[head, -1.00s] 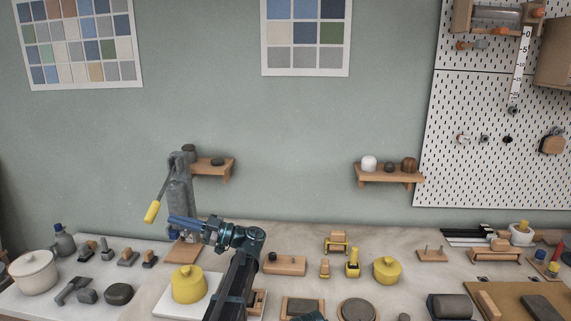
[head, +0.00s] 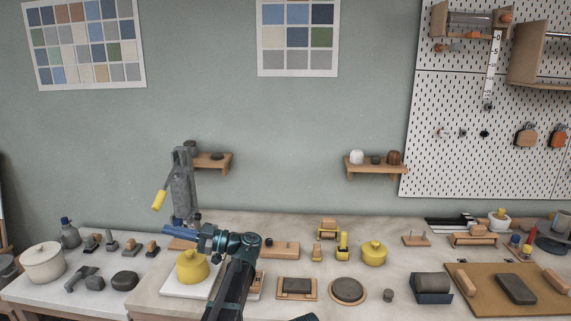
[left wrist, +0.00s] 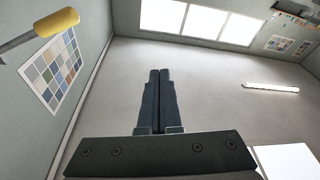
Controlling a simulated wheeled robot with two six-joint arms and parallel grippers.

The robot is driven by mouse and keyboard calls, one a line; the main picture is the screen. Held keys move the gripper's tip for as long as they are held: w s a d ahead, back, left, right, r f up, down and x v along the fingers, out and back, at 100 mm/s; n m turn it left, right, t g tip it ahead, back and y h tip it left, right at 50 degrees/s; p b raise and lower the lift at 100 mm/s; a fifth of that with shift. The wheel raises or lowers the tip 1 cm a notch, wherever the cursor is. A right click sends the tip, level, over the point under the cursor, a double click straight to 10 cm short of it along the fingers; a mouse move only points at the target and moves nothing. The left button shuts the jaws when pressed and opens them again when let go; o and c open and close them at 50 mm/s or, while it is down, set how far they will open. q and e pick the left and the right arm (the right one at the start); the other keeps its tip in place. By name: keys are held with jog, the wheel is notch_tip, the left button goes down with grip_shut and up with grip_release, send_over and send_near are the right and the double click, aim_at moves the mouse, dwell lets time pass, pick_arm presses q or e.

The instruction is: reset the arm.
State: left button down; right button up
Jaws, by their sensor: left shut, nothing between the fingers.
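My left gripper (head: 183,238) is in the head view, with its arm rising from the bottom centre. Its fingers point left, just above a yellow lidded pot (head: 191,268) and in front of the grey lever press (head: 184,190). In the left wrist view the two blue fingers (left wrist: 156,103) are shut together with nothing between them. That view faces the wall and ceiling, and a yellow lever handle (left wrist: 56,22) shows at its upper left. I cannot make out my right gripper; only a small dark piece of my body shows at the bottom edge.
The bench carries a cream pot (head: 43,264), a second yellow pot (head: 373,254), a round dark disc (head: 347,290) and a brown board (head: 530,305). Two small wall shelves (head: 375,171) and a pegboard (head: 480,120) are behind. The air above the bench's middle is free.

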pick_arm(q)
jog(key=s+d+f+m+t+h, duration=0.1)
jog(key=s+d+f+m+h, duration=0.35)
jog(key=s+f+m, duration=0.35)
jog(key=s+d+f+m+t+h, duration=0.1)
jog(key=s+d+f+m+h, duration=0.4)
jog(key=f, duration=0.6)
jog(key=s+d+f+m+g+h, duration=0.1)
jog(key=s+d+f+m+h, duration=0.3)
jog(key=s+d+m+h, duration=0.1)
jog(key=s+d+f+m+h, duration=0.4)
jog(key=s+d+m, duration=0.3)
jog(key=s+d, duration=0.3)
jog(key=shift+d+g+h, duration=0.4)
jog(key=shift+d+h, duration=0.15)
jog(key=shift+d, duration=0.05)
